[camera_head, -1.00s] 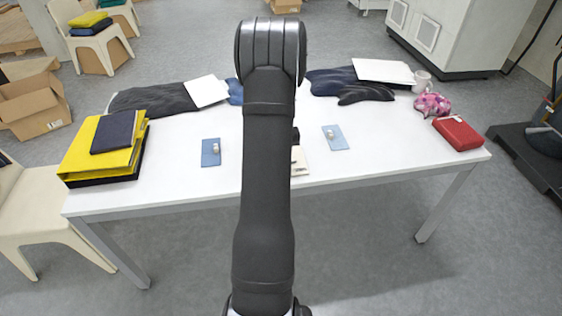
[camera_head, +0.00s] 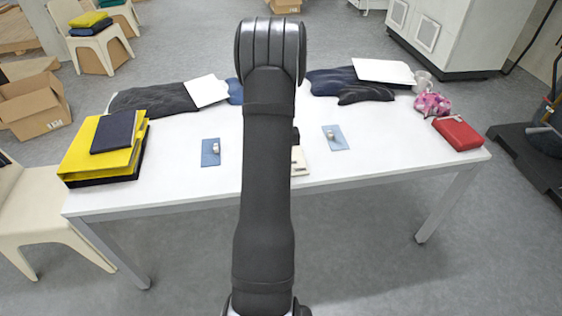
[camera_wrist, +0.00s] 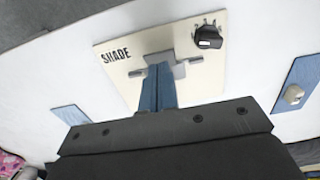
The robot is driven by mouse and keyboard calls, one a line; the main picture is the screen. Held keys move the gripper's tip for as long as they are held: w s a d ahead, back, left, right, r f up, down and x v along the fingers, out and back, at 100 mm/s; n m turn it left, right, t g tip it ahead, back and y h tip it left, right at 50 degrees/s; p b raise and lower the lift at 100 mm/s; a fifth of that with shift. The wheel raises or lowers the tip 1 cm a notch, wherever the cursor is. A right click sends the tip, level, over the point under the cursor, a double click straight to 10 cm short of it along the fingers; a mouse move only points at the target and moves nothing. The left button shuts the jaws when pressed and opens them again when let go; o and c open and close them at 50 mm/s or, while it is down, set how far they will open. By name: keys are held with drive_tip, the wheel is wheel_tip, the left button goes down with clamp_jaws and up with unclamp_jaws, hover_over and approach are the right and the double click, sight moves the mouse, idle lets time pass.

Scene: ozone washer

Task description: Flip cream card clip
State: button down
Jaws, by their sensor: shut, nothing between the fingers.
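The cream card (camera_wrist: 118,75) lies flat on the white table and carries the word SHADE at its upper left in the wrist view. A black knob-like piece (camera_wrist: 208,38) with tick marks around it sits at its upper right. In the head view only a sliver of the card (camera_head: 300,168) shows beside my arm. My gripper (camera_wrist: 163,75) is shut and empty, its fingers over the middle of the card. Small grey metal pieces show around the fingertips. My fingers partly hide that spot, and I cannot tell whether they touch it.
Blue cards with small pale fittings lie left (camera_head: 211,153) and right (camera_head: 335,138) of the cream card. Yellow folders (camera_head: 85,155) sit at the table's left end. A red case (camera_head: 458,133) sits at the right. Dark cloths lie along the back. Open white table surrounds the cards.

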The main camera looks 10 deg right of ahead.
drive_tip(key=shift+f, duration=1.25)
idle(0.7)
drive_tip(key=shift+r, duration=3.5)
wheel_tip(320, 180, down, 7)
wheel_tip(320, 180, up, 12)
drive_tip(key=d, duration=0.1)
drive_tip(key=shift+t, duration=0.4)
